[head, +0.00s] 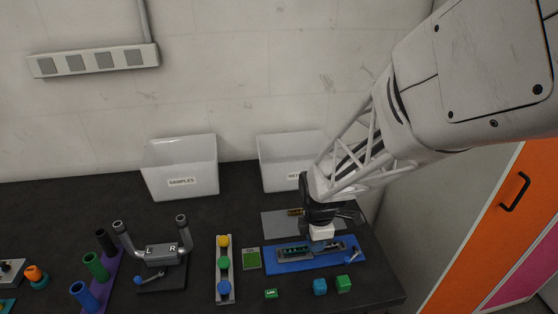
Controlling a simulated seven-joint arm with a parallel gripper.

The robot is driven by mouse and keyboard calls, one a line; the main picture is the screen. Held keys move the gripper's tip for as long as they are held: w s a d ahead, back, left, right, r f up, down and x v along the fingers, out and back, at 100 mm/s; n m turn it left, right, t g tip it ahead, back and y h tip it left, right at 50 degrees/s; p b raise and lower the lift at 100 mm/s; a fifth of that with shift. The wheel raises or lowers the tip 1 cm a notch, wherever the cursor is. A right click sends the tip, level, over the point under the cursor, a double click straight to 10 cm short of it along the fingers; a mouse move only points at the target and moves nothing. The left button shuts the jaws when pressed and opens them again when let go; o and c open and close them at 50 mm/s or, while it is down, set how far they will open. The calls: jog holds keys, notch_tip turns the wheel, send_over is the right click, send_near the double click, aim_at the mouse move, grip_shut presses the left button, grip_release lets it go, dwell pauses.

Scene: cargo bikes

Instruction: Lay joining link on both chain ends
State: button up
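A blue base (283,266) lies on the dark bench at the right. It carries a long grey holder (341,248) with small greenish pieces in its slot, which may be the chain ends; they are too small to tell. My gripper (321,240) points down just over the middle of this holder and hides part of it. A small bluish piece shows right under the fingertips; I cannot tell whether it is held or is the joining link. The finger opening is not visible from here. A small blue lever (351,258) sits at the right of the base.
A green label block (271,293), a blue cube (320,286) and a green cube (344,284) lie in front. A grey plate (277,226) and two white bins (180,170) are behind.

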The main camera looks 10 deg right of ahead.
jog(key=o, duration=1)
jog(key=shift+r, duration=0.1)
jog(key=shift+r, duration=3.8)
